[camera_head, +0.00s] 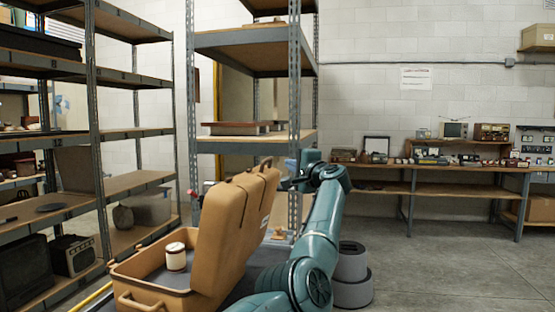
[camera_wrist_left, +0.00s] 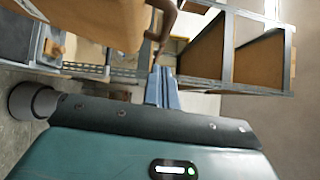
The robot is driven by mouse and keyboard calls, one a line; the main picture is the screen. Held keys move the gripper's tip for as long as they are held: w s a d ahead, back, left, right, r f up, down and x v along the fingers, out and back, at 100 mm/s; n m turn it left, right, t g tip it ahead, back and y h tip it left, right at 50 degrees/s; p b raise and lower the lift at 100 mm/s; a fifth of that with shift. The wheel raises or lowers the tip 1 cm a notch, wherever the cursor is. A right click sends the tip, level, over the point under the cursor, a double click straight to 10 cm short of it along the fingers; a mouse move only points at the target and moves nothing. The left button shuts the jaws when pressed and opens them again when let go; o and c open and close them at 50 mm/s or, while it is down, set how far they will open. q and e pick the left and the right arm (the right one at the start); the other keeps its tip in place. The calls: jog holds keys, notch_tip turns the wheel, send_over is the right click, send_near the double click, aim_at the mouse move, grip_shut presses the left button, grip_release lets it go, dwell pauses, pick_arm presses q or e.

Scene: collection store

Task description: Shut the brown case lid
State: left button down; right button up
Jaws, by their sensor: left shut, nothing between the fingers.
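The brown case (camera_head: 148,302) stands open at the lower left of the head view. Its lid (camera_head: 232,232) is raised, roughly upright with a slant, its top edge toward the upper right. My left gripper (camera_head: 286,185) is at the right of the lid's top edge, with its fingers shut and empty. I cannot tell whether it touches the lid. In the left wrist view, the shut fingers (camera_wrist_left: 161,85) point up beside a tan surface that appears to be the lid (camera_wrist_left: 105,18) and a dark brown curved strip, perhaps its handle. My right gripper is not in view.
A white jar with a brown band (camera_head: 176,257) stands inside the case. Metal shelving (camera_head: 250,145) rises behind the lid.

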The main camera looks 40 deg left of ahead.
aim_at(270, 159)
pick_arm(q)
jog(key=shift+s+a+r+p, duration=0.15)
jog(key=shift+s+a, duration=0.25)
jog(key=shift+a, duration=0.7)
jog(key=shift+s+a+f+p, duration=0.15)
jog(key=shift+s+a, duration=0.2)
jog(key=shift+a, duration=0.7)
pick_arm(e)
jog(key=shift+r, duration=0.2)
pick_arm(q)
jog(key=shift+r, duration=0.1)
